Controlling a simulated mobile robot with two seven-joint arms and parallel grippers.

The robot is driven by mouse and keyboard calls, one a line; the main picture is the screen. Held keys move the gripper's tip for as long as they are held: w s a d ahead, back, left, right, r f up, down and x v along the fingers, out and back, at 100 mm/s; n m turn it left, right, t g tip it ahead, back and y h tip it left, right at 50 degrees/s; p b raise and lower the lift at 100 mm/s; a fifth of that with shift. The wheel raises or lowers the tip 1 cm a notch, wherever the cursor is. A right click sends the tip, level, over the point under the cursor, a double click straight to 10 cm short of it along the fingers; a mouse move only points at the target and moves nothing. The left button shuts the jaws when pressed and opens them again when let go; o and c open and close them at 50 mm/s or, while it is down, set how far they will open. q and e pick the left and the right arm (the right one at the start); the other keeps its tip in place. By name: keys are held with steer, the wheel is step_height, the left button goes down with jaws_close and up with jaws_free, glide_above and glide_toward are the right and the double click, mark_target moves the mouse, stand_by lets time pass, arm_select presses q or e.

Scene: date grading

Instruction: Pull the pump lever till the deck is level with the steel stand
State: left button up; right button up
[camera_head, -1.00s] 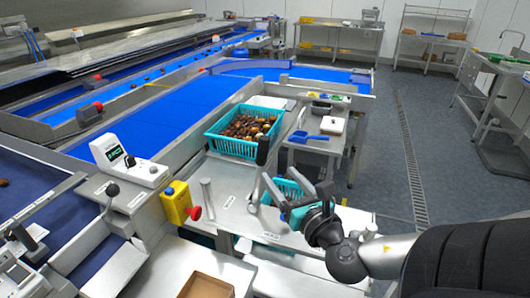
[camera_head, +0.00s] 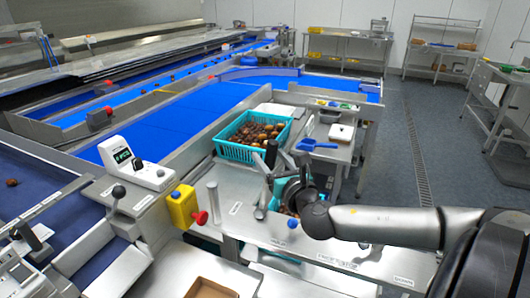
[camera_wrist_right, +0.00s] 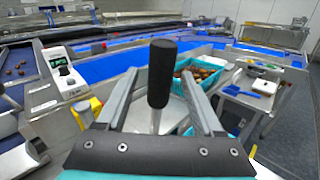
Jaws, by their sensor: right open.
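The pump lever is a steel rod with a black grip (camera_head: 271,154), standing slightly tilted in front of the teal crate area. In the right wrist view its black grip (camera_wrist_right: 162,72) stands upright between the two fingers. My right gripper (camera_head: 287,177) is open beside the lever in the head view, with a finger on each side of the grip in the wrist view and visible gaps. A steel deck (camera_head: 232,178) lies around the lever. A steel stand (camera_head: 343,153) with a blue scoop is at its right; their height difference is hard to judge. My left gripper is out of view.
A teal crate of dates (camera_head: 223,150) sits behind the lever, and another teal crate (camera_head: 277,192) is partly hidden by my gripper. A yellow box with a red knob (camera_head: 183,207) and a short steel post (camera_head: 213,202) stand to the left. The floor at right is open.

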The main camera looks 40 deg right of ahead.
steer(key=shift+x, duration=1.9)
jaws_close()
